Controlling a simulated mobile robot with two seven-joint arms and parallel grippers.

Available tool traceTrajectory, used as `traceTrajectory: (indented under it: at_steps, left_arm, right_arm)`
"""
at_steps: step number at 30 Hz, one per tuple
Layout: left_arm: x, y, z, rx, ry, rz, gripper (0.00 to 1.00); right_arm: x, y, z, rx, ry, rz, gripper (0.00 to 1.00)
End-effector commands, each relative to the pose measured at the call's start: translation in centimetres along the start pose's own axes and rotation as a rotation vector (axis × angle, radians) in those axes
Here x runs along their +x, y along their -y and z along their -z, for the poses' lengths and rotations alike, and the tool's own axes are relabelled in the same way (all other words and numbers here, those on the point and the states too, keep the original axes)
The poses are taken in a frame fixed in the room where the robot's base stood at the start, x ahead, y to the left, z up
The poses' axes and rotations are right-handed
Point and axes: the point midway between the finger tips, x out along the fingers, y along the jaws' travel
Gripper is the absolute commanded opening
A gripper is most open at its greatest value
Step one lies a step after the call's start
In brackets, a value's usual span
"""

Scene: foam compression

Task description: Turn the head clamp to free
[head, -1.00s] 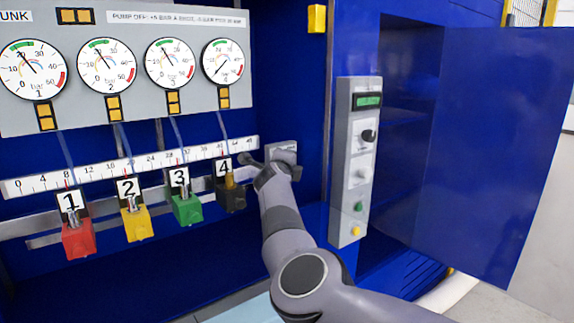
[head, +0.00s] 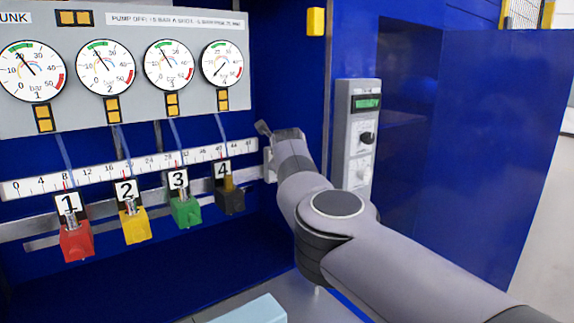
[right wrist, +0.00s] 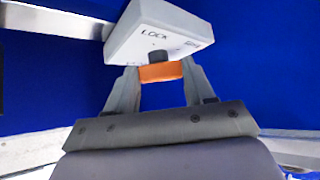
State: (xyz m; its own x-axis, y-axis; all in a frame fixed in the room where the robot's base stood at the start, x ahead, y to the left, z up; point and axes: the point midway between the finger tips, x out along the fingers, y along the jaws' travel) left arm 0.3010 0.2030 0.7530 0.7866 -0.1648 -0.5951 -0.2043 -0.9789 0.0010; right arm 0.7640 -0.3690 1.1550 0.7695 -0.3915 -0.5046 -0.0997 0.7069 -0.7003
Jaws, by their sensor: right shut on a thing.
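The head clamp is a light grey box (right wrist: 157,28) with the word LOCK and a second, smaller label too small to read for certain. It fills the top middle of the right wrist view. A dark round pivot sits at its lower edge, with an orange lever (right wrist: 160,72) just below. My right gripper (right wrist: 161,80) is shut on the lever, one finger on each side. In the head view my right gripper (head: 278,130) is at the right end of the scale rail, and it and my wrist hide most of the clamp (head: 268,165). My left gripper is not in view.
Red (head: 76,242), yellow (head: 136,227), green (head: 186,213) and black (head: 231,202) numbered blocks hang left of the clamp under the scale (head: 100,173). A grey control panel (head: 358,125) stands close to the right of my arm. A blue door (head: 490,150) stands open farther right.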

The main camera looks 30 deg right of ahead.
Motion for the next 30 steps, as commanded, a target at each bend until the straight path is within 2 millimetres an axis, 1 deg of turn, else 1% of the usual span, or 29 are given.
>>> traceTrajectory:
  at_steps: [11, 12, 14, 25, 30]
  left_arm:
    - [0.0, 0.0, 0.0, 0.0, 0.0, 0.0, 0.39]
    - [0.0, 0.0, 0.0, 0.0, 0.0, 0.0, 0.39]
    - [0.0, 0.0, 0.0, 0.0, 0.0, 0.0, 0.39]
    - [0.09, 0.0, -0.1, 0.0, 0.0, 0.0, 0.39]
    - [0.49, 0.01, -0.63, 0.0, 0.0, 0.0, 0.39]
  right_arm:
    - [-0.02, 0.07, -0.01, 0.007, 0.0, -0.003, 0.23]
    - [-0.02, 0.07, -0.01, 0.007, 0.0, -0.003, 0.6]
    - [-0.01, 0.07, 0.0, 0.007, 0.0, -0.003, 0.79]
    - [-0.1, 0.02, 0.0, 0.005, 0.0, -0.002, 0.79]
    - [-0.83, 0.01, -0.07, 0.008, 0.001, -0.001, 0.79]
